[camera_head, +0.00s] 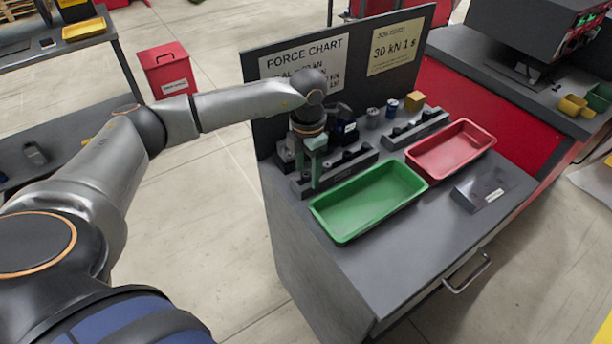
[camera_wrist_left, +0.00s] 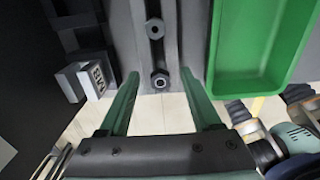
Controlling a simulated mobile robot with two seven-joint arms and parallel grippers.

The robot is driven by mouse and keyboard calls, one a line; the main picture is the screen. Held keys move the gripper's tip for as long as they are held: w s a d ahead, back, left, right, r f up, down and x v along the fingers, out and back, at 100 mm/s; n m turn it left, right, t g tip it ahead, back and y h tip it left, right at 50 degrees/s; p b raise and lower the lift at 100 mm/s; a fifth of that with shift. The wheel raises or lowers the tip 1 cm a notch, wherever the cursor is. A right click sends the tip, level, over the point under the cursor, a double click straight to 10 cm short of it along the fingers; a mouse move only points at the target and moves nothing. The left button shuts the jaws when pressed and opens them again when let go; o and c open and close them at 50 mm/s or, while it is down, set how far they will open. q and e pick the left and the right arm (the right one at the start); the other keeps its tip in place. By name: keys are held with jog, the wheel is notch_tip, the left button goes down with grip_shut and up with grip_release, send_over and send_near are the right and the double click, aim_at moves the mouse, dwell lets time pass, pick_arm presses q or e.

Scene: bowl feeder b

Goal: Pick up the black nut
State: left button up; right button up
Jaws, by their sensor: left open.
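A dark hex nut (camera_wrist_left: 160,80), which looks like the black nut, sits at the near end of a slotted grey rail (camera_wrist_left: 177,30) in the left wrist view. A second dark round piece (camera_wrist_left: 154,28) sits farther along the same slot. My left gripper (camera_wrist_left: 160,74) is open, with one green finger on each side of the nut; no contact shows. In the head view my left gripper (camera_head: 314,172) points down over the left end of the front rail (camera_head: 345,166), and I cannot make out the nut there. My right gripper is not in view.
A green tray (camera_head: 368,200) lies close to the right of the rail, and a red tray (camera_head: 450,148) beyond it. A dark upright board (camera_head: 355,85) stands behind. Small marked blocks (camera_wrist_left: 95,78) show left of the fingers.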

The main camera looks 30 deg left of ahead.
pick_arm(q)
grip_shut()
dwell(0.4)
jog(key=shift+r, duration=0.1)
